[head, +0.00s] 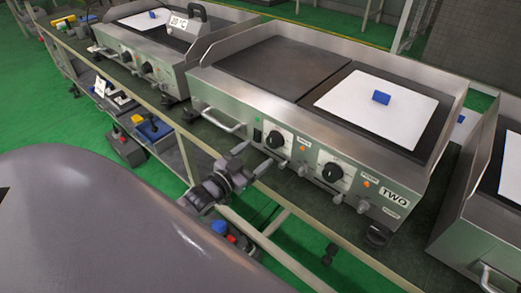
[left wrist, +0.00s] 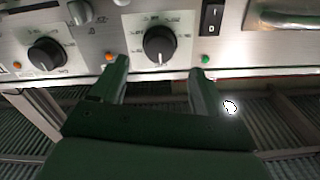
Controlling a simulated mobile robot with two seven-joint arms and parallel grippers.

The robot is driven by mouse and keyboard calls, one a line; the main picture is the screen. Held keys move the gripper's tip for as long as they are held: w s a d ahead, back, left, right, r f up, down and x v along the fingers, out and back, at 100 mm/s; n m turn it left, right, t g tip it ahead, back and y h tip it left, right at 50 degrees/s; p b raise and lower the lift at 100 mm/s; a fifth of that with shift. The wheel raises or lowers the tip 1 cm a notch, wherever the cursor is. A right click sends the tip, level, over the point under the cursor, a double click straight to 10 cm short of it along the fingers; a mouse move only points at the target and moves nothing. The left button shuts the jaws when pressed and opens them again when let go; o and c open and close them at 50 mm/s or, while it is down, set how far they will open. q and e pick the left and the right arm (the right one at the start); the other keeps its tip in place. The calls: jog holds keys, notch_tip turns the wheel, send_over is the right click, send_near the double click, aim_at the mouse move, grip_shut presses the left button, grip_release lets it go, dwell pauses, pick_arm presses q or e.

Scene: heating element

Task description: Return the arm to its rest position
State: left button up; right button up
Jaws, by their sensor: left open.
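My left gripper (head: 252,160) is in front of the steel heating unit labelled TWO (head: 395,197), just below its left black knob (head: 275,140). It is open and empty, with its two fingers (left wrist: 158,72) apart in the left wrist view. There, a black knob (left wrist: 160,45) appears beyond the gap between the fingertips, with no visible contact. A black switch (left wrist: 212,17) and a green light (left wrist: 205,59) are beside that knob. My right gripper is not in view.
A white sheet with a blue block (head: 381,97) lies on the unit's right plate. Another heating unit (head: 150,70) stands left and one (head: 490,230) right. The table edge (head: 170,120) runs below the units. Several tools and a yellow-and-blue box (head: 152,128) are on the lower shelf.

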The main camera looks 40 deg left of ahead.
pick_arm(q)
jog(key=shift+s, duration=0.2)
dwell(0.5)
jog(key=s+d+f+g+p, duration=0.1)
jog(key=s+d+g+p, duration=0.2)
jog(key=s+d, duration=0.4)
jog(key=s+d+f+n+g+h+p, duration=0.1)
jog(key=s+d+g+p, duration=0.3)
jog(key=s+d, duration=0.3)
jog(key=s, duration=0.5)
jog(key=shift+s+d+f+g, duration=0.25)
jog(key=shift+d+f+g, duration=0.05)
jog(key=shift+d+f, duration=0.1)
